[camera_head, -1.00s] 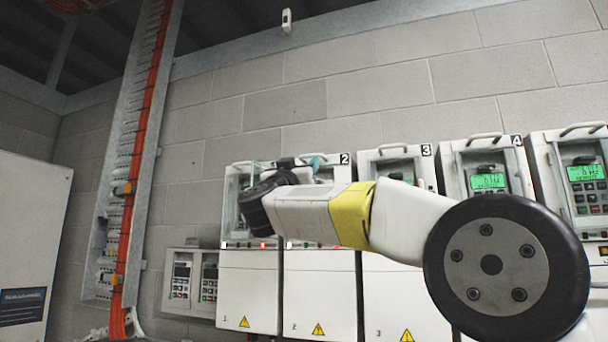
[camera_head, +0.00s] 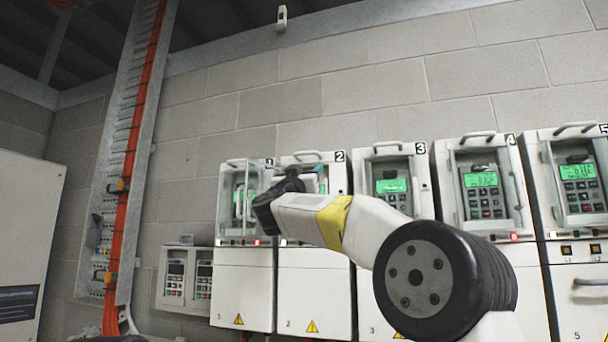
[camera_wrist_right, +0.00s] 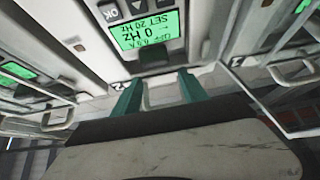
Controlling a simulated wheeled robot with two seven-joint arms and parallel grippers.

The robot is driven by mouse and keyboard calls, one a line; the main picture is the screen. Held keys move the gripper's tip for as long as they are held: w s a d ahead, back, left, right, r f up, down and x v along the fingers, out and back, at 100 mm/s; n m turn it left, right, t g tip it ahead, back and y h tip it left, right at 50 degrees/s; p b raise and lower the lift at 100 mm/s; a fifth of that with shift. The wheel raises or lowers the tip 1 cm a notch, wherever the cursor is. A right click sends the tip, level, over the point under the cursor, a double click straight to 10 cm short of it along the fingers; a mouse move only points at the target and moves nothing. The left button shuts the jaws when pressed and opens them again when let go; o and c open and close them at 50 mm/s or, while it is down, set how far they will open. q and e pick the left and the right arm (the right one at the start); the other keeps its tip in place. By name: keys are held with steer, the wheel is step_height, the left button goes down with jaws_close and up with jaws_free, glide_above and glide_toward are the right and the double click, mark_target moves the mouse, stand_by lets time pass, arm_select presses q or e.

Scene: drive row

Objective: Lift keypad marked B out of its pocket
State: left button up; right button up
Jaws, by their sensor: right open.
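No letter B is legible on any keypad. My right gripper (camera_head: 318,171) is in front of drive 2, at the height of its keypad pocket. In the head view, my gripper and arm hide most of that keypad. Two dark keypads (camera_head: 175,281) (camera_head: 203,281) sit in a grey wall holder (camera_head: 165,305) at lower left. My left gripper is not in view.
Drive 1 (camera_head: 243,293) has a clear door standing in front of its keypad. Drives 3 (camera_head: 420,165), 4 (camera_head: 509,165) and 5 stand to the right with lit keypads. Handles (camera_wrist_right: 293,75) and clear door edges stick out beside my gripper.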

steer(key=shift+w+d, duration=0.15)
steer(key=shift+w, duration=0.35)
steer(key=shift+w+d+f, duration=0.1)
steer(key=shift+w+f, duration=0.1)
steer(key=shift+f, duration=0.8)
steer(key=shift+w+f, duration=0.15)
steer(key=shift+f, duration=0.8)
steer(key=shift+f, duration=0.1)
jaws_close()
steer(key=shift+d, duration=0.1)
steer(key=shift+r, duration=1.55)
steer(key=shift+d, duration=0.1)
